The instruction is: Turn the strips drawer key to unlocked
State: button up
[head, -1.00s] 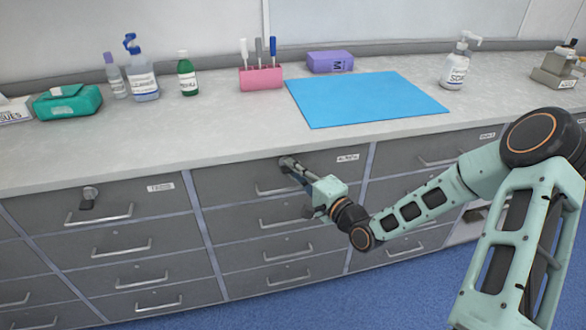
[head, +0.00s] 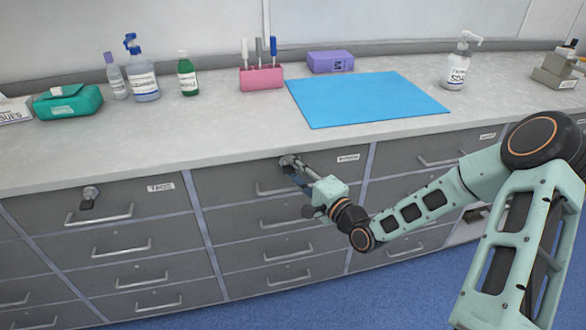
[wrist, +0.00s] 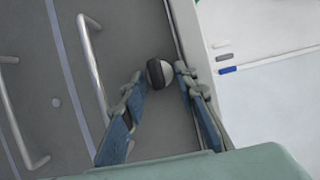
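The drawer key (wrist: 154,74) is a dark bow on a round silver lock (wrist: 164,70) in the wrist view. Its bow lies roughly parallel to the drawer handle (wrist: 93,65). My gripper (wrist: 158,76) is open, with one blue-padded finger on each side of the key. A gap shows between the left finger and the key; the right finger is close to the lock. In the head view my gripper (head: 296,170) is at the lock (head: 286,161) of the middle top drawer (head: 232,184), and the fingers hide the key. That drawer's label (head: 348,158) is too small to read.
The left top drawer has its own lock and key (head: 89,197). The counter edge (head: 240,158) runs close above. A blue mat (head: 365,98) and a pink pen holder (head: 261,78) are on the counter.

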jog(key=v, duration=1.2)
